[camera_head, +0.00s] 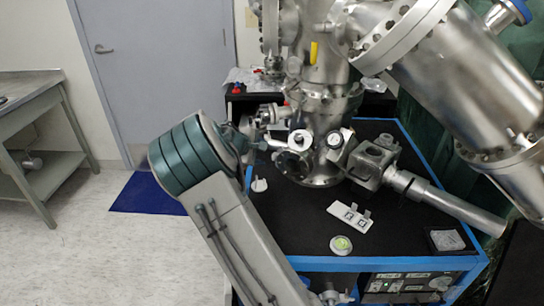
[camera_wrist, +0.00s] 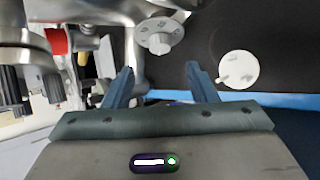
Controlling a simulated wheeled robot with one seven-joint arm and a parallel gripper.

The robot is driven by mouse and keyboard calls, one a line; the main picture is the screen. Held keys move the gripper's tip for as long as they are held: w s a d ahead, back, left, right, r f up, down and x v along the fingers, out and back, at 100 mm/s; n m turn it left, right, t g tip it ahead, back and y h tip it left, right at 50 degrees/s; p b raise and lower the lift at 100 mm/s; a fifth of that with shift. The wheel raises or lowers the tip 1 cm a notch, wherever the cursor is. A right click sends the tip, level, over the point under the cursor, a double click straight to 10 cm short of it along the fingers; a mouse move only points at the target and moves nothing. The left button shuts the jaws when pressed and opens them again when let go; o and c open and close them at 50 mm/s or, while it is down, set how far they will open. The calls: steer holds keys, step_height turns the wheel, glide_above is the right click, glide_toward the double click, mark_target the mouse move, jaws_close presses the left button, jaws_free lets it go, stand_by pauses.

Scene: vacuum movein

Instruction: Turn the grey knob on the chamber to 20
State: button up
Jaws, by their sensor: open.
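The steel chamber (camera_head: 318,105) stands on a black-topped bench. In the wrist view, a light grey knob (camera_wrist: 160,43) on a round marked dial sits on a metal fitting of the chamber. It lies just beyond the gap between my gripper's fingers. The dial's numbers are too small to read. My gripper (camera_wrist: 160,78) is open, with nothing between its fingertips, and I see no contact with the knob. In the head view, pale round faces (camera_head: 300,139) show on the chamber's front; I cannot tell which is this knob. My arm hides much of the gripper there.
A white disc with a small peg (camera_wrist: 238,70) lies right of the fingers on the black bench top (camera_head: 300,225). A white plate (camera_head: 351,217) and a round green-centred piece (camera_head: 341,245) lie on the bench. Large steel tubes (camera_head: 465,80) crowd the right.

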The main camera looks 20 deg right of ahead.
mark_target(274, 157)
steer(key=x, duration=0.8)
steer(key=shift+c, duration=0.3)
steer(key=c, duration=0.9)
